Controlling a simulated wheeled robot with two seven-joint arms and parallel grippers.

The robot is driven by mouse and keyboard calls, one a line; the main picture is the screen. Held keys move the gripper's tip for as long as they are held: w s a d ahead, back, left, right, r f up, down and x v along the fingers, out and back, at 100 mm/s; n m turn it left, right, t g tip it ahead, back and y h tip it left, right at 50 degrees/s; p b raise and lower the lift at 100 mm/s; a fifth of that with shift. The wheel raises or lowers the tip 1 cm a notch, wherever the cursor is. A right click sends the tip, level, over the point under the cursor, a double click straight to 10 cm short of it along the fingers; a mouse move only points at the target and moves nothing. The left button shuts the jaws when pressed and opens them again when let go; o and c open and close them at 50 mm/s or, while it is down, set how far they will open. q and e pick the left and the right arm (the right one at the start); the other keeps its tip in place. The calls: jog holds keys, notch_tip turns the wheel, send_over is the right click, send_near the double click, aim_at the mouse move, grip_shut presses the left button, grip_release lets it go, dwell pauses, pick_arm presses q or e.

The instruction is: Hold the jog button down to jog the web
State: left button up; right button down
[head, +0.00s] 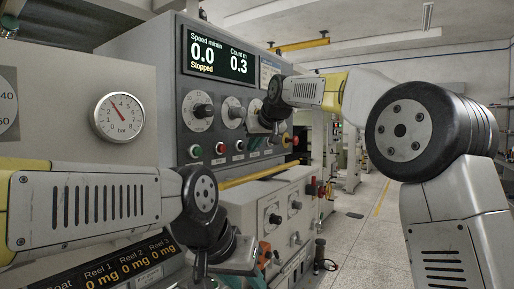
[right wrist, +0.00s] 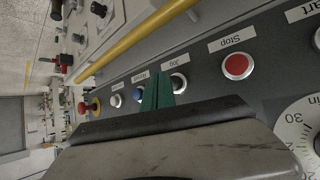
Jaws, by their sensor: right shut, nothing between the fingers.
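The jog button (right wrist: 179,82) is a dark cap in a silver ring under the "Jog" label (right wrist: 166,65) in the right wrist view. My right gripper (right wrist: 157,90) is shut and empty, with its teal fingers just left of the jog button and partly over its ring. I cannot tell whether they touch it. In the head view my right gripper (head: 258,140) is at the panel's button row.
A red stop button (right wrist: 237,66) lies right of the jog button and a blue reset button (right wrist: 137,95) lies left. A red emergency knob (right wrist: 83,107) is further left. A yellow rail (head: 258,176) runs below the button row. The floor aisle (head: 355,220) is clear at right.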

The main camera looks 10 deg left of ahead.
jog(key=shift+s+d, duration=0.3)
jog(key=shift+d, duration=0.5)
jog(key=shift+s+d, duration=0.25)
jog(key=shift+d, duration=0.55)
jog(key=shift+s+d, duration=0.3)
jog(key=shift+d, duration=0.5)
jog(key=s+d+f+m+h, duration=0.1)
jog(key=s+d+f+m, duration=0.15)
jog(key=s+d, duration=0.5)
jog(key=s+d+f+m+h, duration=0.1)
jog(key=s+d+f, duration=0.25)
jog(key=d, duration=0.75)
jog(key=s+d+f+m+g+h, duration=0.1)
jog(key=s+d+f+m, duration=0.1)
jog(key=s+d+f, duration=0.4)
jog(key=s+d+f+m+g+h, duration=0.1)
jog(key=s+d+f, duration=0.6)
jog(key=s, duration=0.8)
notch_tip(320, 180, down, 4)
jog(key=shift+r+m+h, duration=0.1)
jog(key=shift+m+h, duration=0.2)
jog(key=shift+m, duration=0.15)
jog(key=shift+a, duration=0.1)
